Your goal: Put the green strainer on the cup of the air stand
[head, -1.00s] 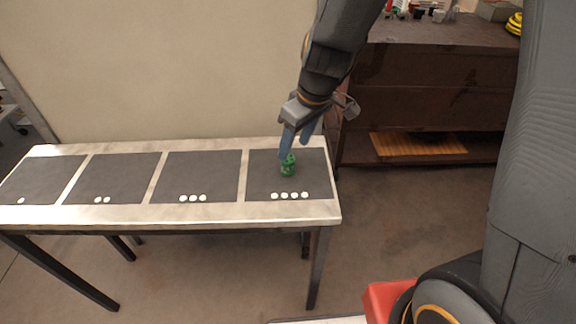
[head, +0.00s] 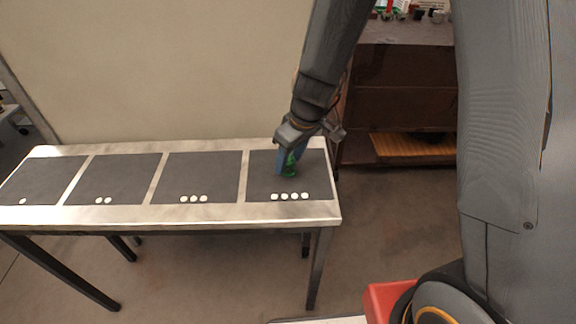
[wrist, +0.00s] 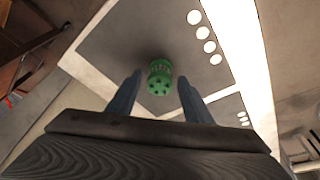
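The green strainer (head: 290,164) stands on the dark mat marked with several white dots at the right end of the table. In the wrist view the green strainer (wrist: 160,77) shows holes in its end and lies between and just beyond the fingertips. My gripper (head: 288,172) is lowered over it, and one blue finger partly hides it in the head view. In the wrist view my gripper (wrist: 157,82) is open, with a gap between each finger and the strainer. I do not see the air stand or its cup.
The pale table (head: 200,212) carries several dark mats (head: 200,172) with white dots; the other mats are empty. A brown shelf unit (head: 400,95) stands behind on the right. A wall rises behind the table.

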